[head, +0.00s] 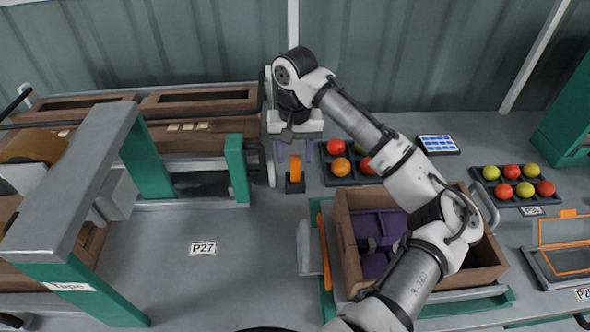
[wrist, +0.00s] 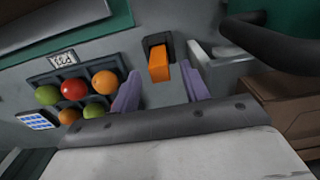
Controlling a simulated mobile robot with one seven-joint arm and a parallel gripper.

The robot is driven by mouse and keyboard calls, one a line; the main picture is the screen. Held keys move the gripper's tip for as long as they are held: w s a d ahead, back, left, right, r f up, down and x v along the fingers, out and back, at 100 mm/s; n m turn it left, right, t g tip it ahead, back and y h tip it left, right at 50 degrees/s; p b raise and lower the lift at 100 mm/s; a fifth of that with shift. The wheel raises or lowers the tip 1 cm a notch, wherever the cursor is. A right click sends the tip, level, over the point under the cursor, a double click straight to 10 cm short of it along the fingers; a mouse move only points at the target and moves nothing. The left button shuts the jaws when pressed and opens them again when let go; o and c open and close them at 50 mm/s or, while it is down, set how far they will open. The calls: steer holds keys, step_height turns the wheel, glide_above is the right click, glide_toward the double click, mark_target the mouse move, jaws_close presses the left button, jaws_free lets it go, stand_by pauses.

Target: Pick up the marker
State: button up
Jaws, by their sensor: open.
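An orange, block-like upright piece, which I take to be the marker (head: 295,167), stands in a small black holder (head: 295,187) on the grey bench. The marker also shows in the wrist view (wrist: 159,67), with the black holder (wrist: 157,40) at its far end. My gripper (head: 295,154) is open, with its two purple fingers pointing down. The fingers sit on either side of the marker's upper end in both views, with the marker between them in the wrist view (wrist: 162,80). Whether either finger touches it I cannot tell.
A conveyor frame with a green post (head: 237,170) is close on the left. A brown box with purple contents (head: 345,235) stands in front, partly behind my arm. Bench around label P27 (head: 203,249) is clear.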

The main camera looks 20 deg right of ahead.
steer(key=shift+f, duration=1.55)
steer(key=shift+c, duration=0.3)
jaws_close()
step_height(320, 180, up, 19)
step_height(320, 180, up, 6)
steer(key=p, duration=0.5)
glide_above(295, 158)
steer(key=shift+s, duration=0.1)
